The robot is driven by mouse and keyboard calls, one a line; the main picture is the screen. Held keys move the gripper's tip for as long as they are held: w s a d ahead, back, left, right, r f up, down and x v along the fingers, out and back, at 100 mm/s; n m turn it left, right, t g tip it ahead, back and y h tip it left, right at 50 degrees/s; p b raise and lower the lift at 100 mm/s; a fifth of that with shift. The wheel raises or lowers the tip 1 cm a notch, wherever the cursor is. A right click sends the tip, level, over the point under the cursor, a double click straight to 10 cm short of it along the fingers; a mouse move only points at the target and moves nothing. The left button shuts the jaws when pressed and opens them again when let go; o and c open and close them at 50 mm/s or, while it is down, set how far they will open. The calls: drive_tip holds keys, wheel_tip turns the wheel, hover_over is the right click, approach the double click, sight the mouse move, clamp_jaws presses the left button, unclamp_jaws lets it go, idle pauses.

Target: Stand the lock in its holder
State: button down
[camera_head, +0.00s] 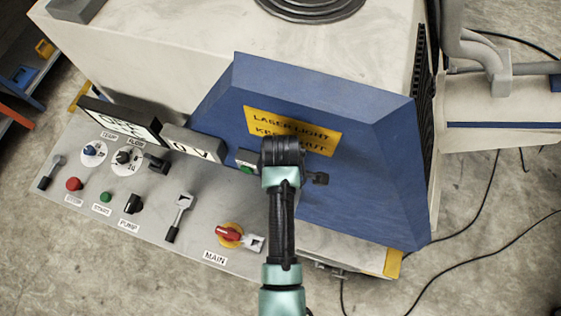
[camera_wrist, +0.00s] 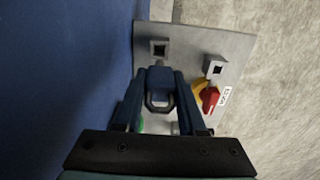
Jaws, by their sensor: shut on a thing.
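In the wrist view, my gripper (camera_wrist: 161,74) is shut on the lock (camera_wrist: 160,79), a small dark-blue body with a grey shackle that points back toward my palm. Beyond it, a square grey fitting with a dark opening (camera_wrist: 159,48) stands on the panel. A similar square fitting (camera_wrist: 215,68) stands beside the red-and-yellow main switch (camera_wrist: 208,97). I cannot tell which is the holder. A gap between the lock and the panel is hard to judge. In the head view, my wrist (camera_head: 283,152) hides the fingertips and the lock.
A blue sloped housing (camera_head: 370,150) with a yellow laser sign (camera_head: 293,128) rises beside my gripper. The grey control panel (camera_head: 150,215) carries several knobs, buttons and levers. The main switch (camera_head: 229,234) is near the panel's front edge. Cables lie on the floor at right.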

drive_tip(key=shift+w+f+b, duration=0.1)
drive_tip(key=shift+f+b, duration=1.9)
drive_tip(key=shift+f, duration=0.9)
drive_tip(key=shift+p, duration=0.7)
drive_tip(key=shift+f+b, duration=1.75)
drive_tip(key=shift+f, duration=0.65)
drive_tip(key=shift+c, duration=2)
unclamp_jaws()
wheel_tip(320, 180, up, 13)
drive_tip(key=shift+f+b, duration=0.1)
drive_tip(key=shift+b, duration=0.95)
